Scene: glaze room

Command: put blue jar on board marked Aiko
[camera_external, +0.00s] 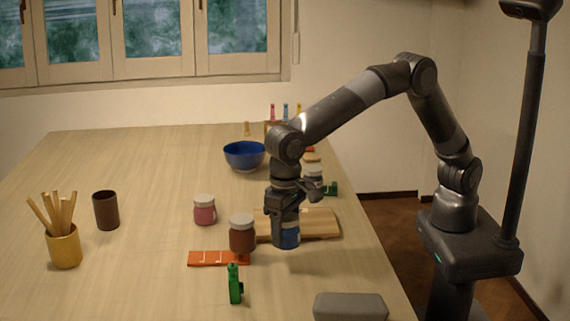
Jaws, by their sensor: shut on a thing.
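My gripper (287,228) points down and is shut on a blue jar (289,239), partly hidden by the fingers. The jar is at the front edge of a pale wooden board (322,223) in the picture; I cannot tell whether it touches the board or the table. My gripper and the jar hide part of this board. I cannot read any name on it, so I cannot tell which board is marked Aiko.
A brown jar (242,236) stands close left, by an orange strip (205,259). A pink jar (204,211), blue bowl (244,156), and green object (235,285) are nearby. A grey block (350,307) lies in front. The table's left middle is mostly clear.

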